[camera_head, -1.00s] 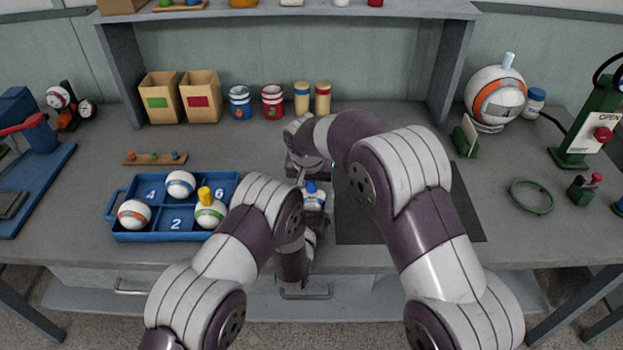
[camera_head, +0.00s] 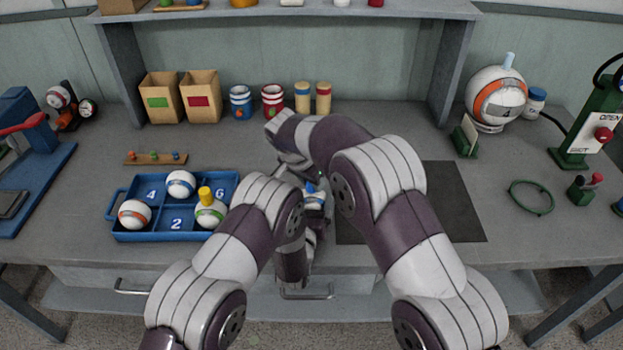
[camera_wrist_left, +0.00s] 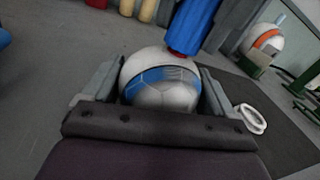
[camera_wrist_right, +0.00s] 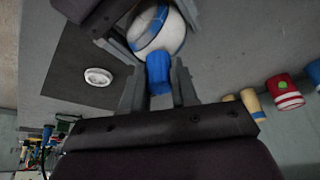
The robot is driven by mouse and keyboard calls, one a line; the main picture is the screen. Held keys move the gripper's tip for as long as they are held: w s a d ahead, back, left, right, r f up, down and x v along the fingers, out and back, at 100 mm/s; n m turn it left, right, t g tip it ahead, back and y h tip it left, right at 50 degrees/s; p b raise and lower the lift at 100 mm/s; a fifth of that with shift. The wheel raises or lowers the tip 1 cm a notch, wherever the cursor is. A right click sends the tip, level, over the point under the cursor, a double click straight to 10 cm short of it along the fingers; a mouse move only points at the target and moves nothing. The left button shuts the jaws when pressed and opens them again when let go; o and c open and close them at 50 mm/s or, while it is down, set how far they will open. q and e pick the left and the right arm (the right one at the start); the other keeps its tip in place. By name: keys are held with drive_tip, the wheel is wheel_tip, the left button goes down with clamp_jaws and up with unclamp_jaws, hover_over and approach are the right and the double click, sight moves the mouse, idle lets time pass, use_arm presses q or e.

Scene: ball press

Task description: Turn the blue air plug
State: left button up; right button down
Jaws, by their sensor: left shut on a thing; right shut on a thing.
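The blue air plug (camera_wrist_right: 158,74) sits on top of a white ball with a blue band (camera_wrist_left: 160,82). My left gripper (camera_wrist_left: 163,88) is shut around the sides of this ball and holds it at the front of the table. My right gripper (camera_wrist_right: 158,88) is shut on the blue plug, with one finger on each side of it. The plug also shows in the left wrist view (camera_wrist_left: 192,27). In the head view my arms cover most of the ball, and a bit of the plug (camera_head: 310,187) shows between them.
A blue tray (camera_head: 112,212) with several balls, one with a yellow plug (camera_head: 204,193), stands to the left. A dark mat (camera_head: 455,205) lies to the right, with a white ring (camera_wrist_right: 98,77) on it. Cups (camera_head: 272,101) and boxes stand at the back.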

drive_tip(key=shift+m, duration=0.5)
drive_tip(key=c, duration=0.9)
unclamp_jaws()
drive_tip(key=shift+o, duration=0.2)
drive_tip(key=n, duration=0.2)
drive_tip(key=n+y, duration=0.1)
drive_tip(key=n, duration=0.2)
drive_tip(key=shift+d+n+t+y, duration=0.15)
drive_tip(key=shift+n+t+y, duration=0.15)
drive_tip(key=shift+t, duration=0.1)
drive_tip(key=v, duration=1.2)
drive_tip(key=shift+n, duration=0.3)
drive_tip(key=shift+c, duration=0.2)
